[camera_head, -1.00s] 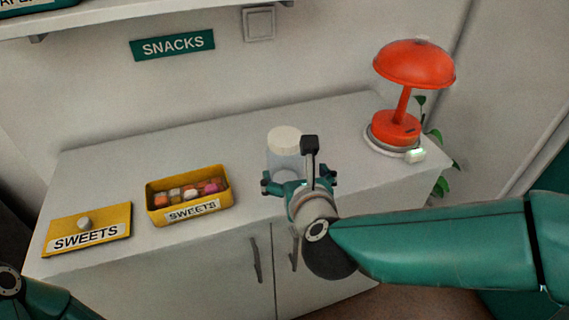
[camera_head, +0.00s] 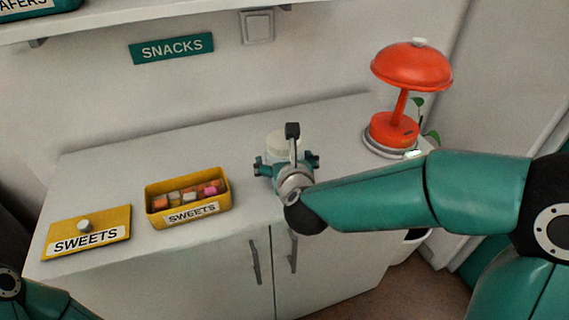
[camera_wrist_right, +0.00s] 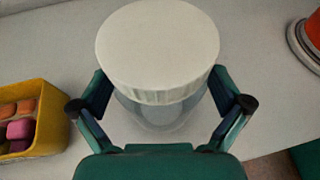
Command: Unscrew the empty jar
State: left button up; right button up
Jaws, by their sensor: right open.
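The empty jar is clear with a cream lid and stands upright on the white cabinet top. In the head view its lid (camera_head: 284,141) shows behind my right gripper, which hides most of the body. In the right wrist view the lid (camera_wrist_right: 157,48) fills the top middle, and the clear body (camera_wrist_right: 155,117) shows below it. My right gripper (camera_head: 287,166) is open, with one finger on each side of the jar, just below lid level. In the right wrist view I see gaps between the fingers and the glass. The left gripper is out of view; only part of my left arm shows.
An open yellow sweets box (camera_head: 186,198) with several coloured sweets stands left of the jar. Its yellow lid (camera_head: 86,232) lies further left. A red lamp (camera_head: 410,68) stands at the back right. The cabinet top (camera_head: 110,180) is clear behind the box.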

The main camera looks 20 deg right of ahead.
jog(key=c, duration=1.2)
jog(key=shift+r, duration=0.15)
jog(key=shift+c, duration=0.2)
notch_tip(320, 180, up, 20)
jog(key=p, duration=0.6)
jog(key=shift+p, duration=0.35)
